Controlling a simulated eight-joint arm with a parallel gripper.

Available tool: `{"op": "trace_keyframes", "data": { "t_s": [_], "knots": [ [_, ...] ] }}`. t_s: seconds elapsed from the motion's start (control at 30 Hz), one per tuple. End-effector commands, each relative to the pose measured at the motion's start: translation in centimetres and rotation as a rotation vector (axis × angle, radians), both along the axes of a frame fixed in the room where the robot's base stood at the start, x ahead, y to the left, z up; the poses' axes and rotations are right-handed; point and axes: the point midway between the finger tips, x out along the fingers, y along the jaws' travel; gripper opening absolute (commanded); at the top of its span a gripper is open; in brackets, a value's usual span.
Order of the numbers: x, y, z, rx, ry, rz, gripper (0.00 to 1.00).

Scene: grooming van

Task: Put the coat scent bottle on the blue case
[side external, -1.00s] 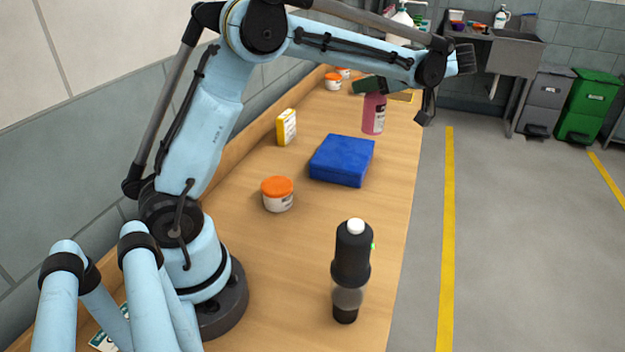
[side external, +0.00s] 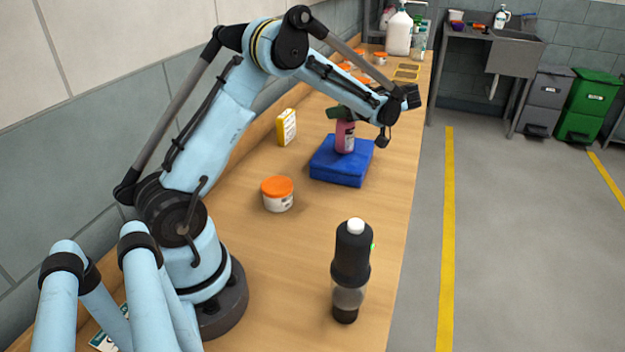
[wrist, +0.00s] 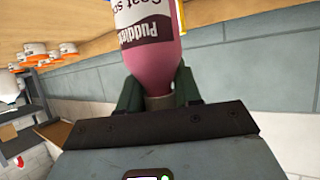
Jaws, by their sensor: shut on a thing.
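The coat scent bottle (side external: 346,137) is pink with a pale label. It is upright over the top of the blue case (side external: 338,172); I cannot tell whether its base touches the lid. My gripper (side external: 341,113) is shut on the upper part of the bottle, and its dark green fingers hide the top. In the wrist view the bottle (wrist: 153,62) appears upside down, with its neck between the two fingers of my gripper (wrist: 158,95). The blue case lies flat on the wooden bench.
More tubs and a white jug (side external: 398,35) stand at the far end. The bench's right edge is near the case.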

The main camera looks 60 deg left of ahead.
Motion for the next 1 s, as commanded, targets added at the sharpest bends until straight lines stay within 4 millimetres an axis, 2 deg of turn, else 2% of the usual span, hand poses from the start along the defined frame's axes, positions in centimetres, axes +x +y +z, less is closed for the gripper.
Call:
{"op": "trace_keyframes", "data": {
  "t_s": [0.37,0.4,0.57,0.9,1.0],
  "knots": [
    [0.0,0.0,-0.4,0.0,0.0,0.0,0.0],
    [0.0,0.0,-0.4,0.0,0.0,0.0,0.36],
    [0.0,0.0,-0.4,0.0,0.0,0.0,0.59],
    [0.0,0.0,0.0,0.0,0.0,0.0,0.59],
    [0.4,-1.0,0.4,0.0,0.001,-0.003,0.59]
  ]
}}
